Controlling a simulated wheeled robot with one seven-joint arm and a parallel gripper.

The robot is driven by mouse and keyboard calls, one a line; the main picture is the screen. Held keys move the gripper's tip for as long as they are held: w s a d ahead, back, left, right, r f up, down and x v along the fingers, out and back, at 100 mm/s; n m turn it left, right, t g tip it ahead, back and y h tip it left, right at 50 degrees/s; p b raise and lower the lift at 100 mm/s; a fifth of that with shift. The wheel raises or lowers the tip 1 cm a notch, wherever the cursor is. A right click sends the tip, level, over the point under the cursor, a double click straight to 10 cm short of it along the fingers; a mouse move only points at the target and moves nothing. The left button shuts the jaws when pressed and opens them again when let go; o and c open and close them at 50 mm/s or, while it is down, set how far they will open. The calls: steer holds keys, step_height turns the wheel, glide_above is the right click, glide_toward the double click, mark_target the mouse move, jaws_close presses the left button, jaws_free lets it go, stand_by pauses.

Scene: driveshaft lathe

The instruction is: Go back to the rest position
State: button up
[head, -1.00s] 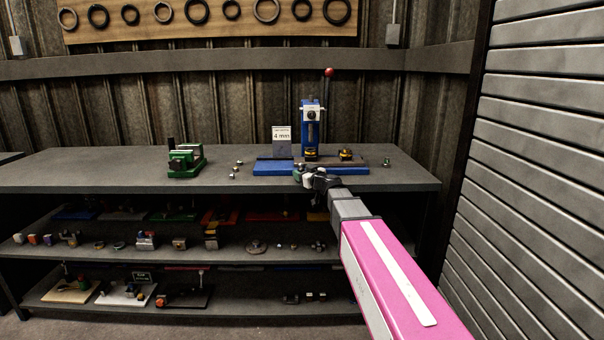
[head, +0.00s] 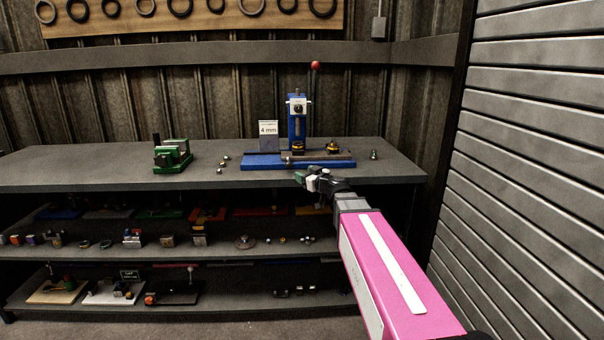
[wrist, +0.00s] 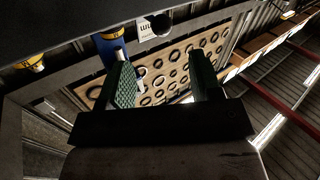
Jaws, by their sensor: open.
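My gripper (head: 304,178) is at the end of my pink arm, in front of the bench's front edge, at about the height of the bench top (head: 110,172). In the wrist view, my gripper (wrist: 160,85) shows two green textured fingers standing apart with nothing between them. Behind it on the bench is a blue press (head: 297,120) with a red ball on its lever. A "4 mm" sign (head: 268,136) stands beside the press. In the head view a gap between gripper and press cannot be judged exactly.
A green vise-like fixture (head: 172,156) and several small metal parts (head: 222,165) sit on the bench top. Lower shelves (head: 100,252) hold many small items. A slatted grey wall (head: 530,150) rises close on the right. A board of rings (head: 190,12) hangs behind.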

steer(key=s+f+m+g+h, duration=0.1)
steer(key=s+f+g, duration=0.4)
steer(key=f, duration=0.5)
steer(key=s+f+m+g+h, duration=0.1)
steer(key=s+f+g, duration=0.3)
steer(key=s+f, duration=0.4)
steer(key=s+d+f+m+g+h, duration=0.6)
steer(key=s+d+f+h, duration=0.2)
steer(key=s+d+f, duration=0.2)
step_height(320, 180, down, 3)
steer(key=shift+s+d+f+m, duration=0.15)
steer(key=shift+s+d+m, duration=0.15)
steer(key=shift+s, duration=0.9)
